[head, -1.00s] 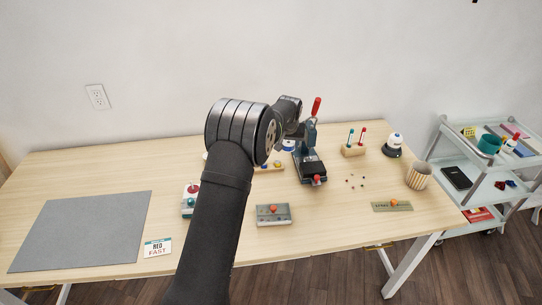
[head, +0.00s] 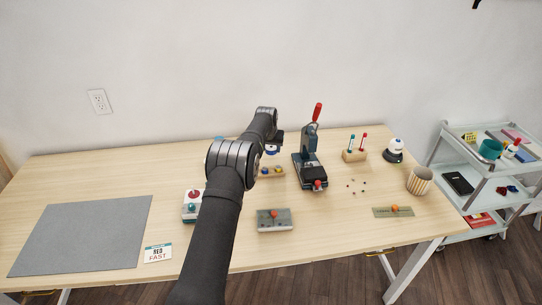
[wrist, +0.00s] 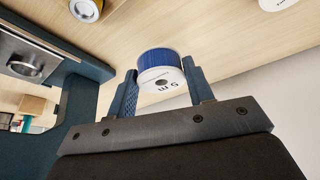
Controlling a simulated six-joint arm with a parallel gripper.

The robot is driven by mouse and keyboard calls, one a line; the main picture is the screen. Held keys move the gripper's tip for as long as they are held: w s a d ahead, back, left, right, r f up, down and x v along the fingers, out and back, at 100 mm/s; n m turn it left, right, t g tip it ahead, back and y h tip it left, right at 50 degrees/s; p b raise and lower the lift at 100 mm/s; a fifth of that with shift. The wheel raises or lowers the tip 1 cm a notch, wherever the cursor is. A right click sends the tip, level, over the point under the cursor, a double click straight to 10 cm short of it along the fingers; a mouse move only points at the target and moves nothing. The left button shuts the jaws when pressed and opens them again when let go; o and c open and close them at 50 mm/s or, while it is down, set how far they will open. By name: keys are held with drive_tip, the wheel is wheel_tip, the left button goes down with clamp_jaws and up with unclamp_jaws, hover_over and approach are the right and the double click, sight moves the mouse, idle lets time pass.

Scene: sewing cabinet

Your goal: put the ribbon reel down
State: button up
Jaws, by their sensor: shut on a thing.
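The ribbon reel, a white spool wound with blue ribbon, shows in the wrist view (wrist: 158,60) between the two dark blue fingers of my gripper (wrist: 160,78). My gripper is shut on it. In the head view the reel (head: 271,151) is a small blue and white shape under my gripper (head: 274,141), at the back of the table (head: 330,225), left of the press. I cannot tell whether the reel touches the tabletop.
The press (head: 311,160) with a red handle stands close right. A wooden rack (head: 267,171) with small yellow and blue pieces lies in front of the reel. The grey mat (head: 82,235) at left is bare.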

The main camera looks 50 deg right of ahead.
sight(270, 150)
drive_tip(key=shift+f, duration=1.95)
drive_tip(key=shift+f, duration=0.2)
drive_tip(key=o, duration=0.9)
drive_tip(key=shift+o, duration=0.2)
drive_tip(key=shift+a+r, duration=0.1)
drive_tip(key=shift+r, duration=0.45)
drive_tip(key=v, duration=1.1)
drive_tip(key=shift+s, duration=0.15)
